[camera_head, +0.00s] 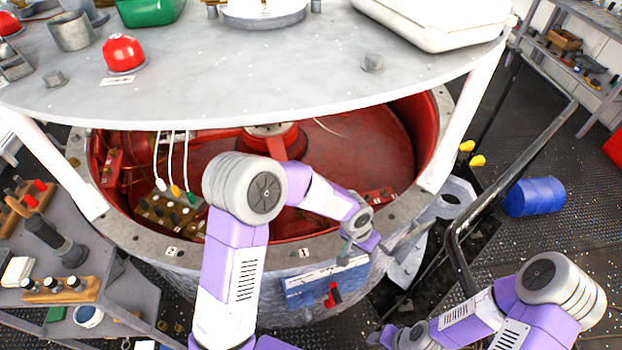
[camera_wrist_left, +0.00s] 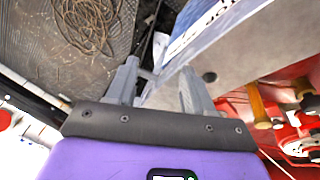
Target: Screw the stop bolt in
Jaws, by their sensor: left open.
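My left gripper (camera_head: 352,247) is at the front rim of the big round housing (camera_head: 215,262), just above a blue-and-white plate (camera_head: 325,283) with a red part on it. In the left wrist view my gripper (camera_wrist_left: 158,78) is open, its two grey fingers apart. The lettered plate (camera_wrist_left: 208,22) and the grey rim (camera_wrist_left: 240,50), which has a dark round hole, lie beyond the fingers. I cannot make out the stop bolt for certain in either view. My right gripper (camera_head: 388,336) is low at the bottom edge, too small to tell its state.
A round grey table top (camera_head: 250,75) on white legs stands over the red-lined housing. It carries a red dome (camera_head: 123,53) and a green bin (camera_head: 148,10). A tool shelf (camera_head: 60,300) is at left. A black handrail (camera_head: 455,240) and a blue drum (camera_head: 533,197) are at right.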

